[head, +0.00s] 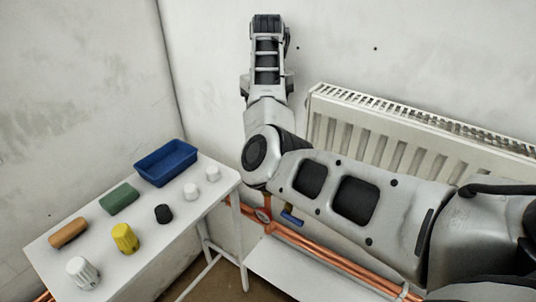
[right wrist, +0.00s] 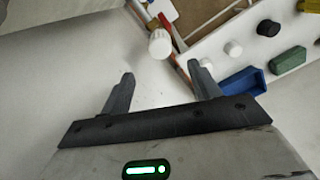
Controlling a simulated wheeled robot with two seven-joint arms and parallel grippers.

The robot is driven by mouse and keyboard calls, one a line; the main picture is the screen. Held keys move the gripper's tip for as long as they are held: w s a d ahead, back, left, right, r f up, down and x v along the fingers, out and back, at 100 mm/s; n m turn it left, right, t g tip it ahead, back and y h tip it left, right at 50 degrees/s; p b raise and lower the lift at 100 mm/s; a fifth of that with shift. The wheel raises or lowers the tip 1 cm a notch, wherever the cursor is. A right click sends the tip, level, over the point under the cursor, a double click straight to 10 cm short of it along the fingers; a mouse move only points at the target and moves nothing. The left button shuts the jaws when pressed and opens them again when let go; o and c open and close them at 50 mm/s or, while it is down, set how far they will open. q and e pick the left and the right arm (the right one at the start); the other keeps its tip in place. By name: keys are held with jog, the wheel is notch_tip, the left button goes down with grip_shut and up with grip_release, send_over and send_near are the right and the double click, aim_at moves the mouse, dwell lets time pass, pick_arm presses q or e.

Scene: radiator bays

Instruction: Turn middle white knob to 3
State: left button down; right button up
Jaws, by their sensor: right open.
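In the right wrist view a white cylindrical knob (right wrist: 160,42) stands near the copper pipe, beyond and between my fingertips and apart from them. I cannot read any number on it. My right gripper (right wrist: 160,85) is open and empty. In the head view my right arm rises in front of the wall, and its fingertips do not show. Other white knobs stand on the side table: a large ridged one (head: 83,272) and two small ones (head: 191,190) (head: 213,173). I cannot tell which knob is the middle one. My left gripper is not in view.
The white table (head: 150,262) also holds a blue tray (head: 167,160), a green block (head: 119,198), an orange-brown block (head: 68,232), a yellow knob (head: 124,238) and a black knob (head: 163,213). The radiator (head: 420,125) is behind my arm. Copper pipes (head: 320,247) run below.

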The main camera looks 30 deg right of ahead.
notch_tip(320, 180, down, 11)
jog(key=shift+f+p, duration=0.2)
jog(key=shift+p, duration=0.45)
jog(key=c, duration=1)
